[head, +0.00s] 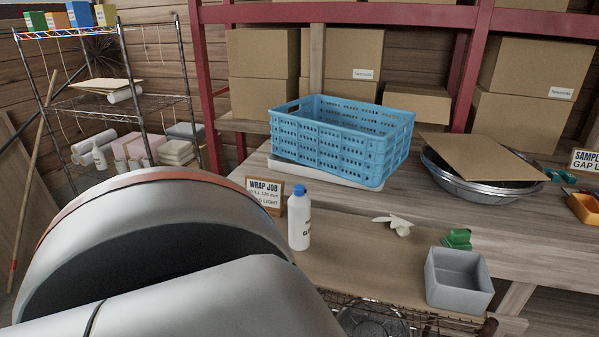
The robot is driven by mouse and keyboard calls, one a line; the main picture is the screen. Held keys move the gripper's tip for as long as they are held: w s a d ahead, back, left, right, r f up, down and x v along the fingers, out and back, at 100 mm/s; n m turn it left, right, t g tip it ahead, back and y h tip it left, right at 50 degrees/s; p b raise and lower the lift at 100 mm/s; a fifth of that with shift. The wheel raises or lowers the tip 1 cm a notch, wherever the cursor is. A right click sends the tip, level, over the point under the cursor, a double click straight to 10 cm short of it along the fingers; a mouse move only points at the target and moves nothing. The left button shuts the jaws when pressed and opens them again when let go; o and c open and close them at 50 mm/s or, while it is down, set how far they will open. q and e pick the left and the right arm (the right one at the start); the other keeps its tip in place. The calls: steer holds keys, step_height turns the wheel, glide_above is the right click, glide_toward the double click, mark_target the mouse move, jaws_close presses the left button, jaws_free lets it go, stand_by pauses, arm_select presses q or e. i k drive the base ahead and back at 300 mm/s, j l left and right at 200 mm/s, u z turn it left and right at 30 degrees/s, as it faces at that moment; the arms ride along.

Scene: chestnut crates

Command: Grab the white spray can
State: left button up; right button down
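A white can or bottle (299,222) with a blue cap and dark lettering stands upright near the front left of the wooden table (355,205). It is the closest match to the white spray can, though I cannot tell whether it has a spray nozzle. Its lower left side is close to my large grey arm link in the picture, and its base shows. Neither of my grippers is in view.
A blue crate (340,150) stands behind the can. A "WRAP JOB" sign (264,196) is just left of it. A whitish object (393,225), a green item (457,239) and a grey bin (458,281) lie to the right. Bare table lies between them.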

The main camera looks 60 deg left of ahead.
mark_target(298, 208)
steer(key=u, duration=2.05)
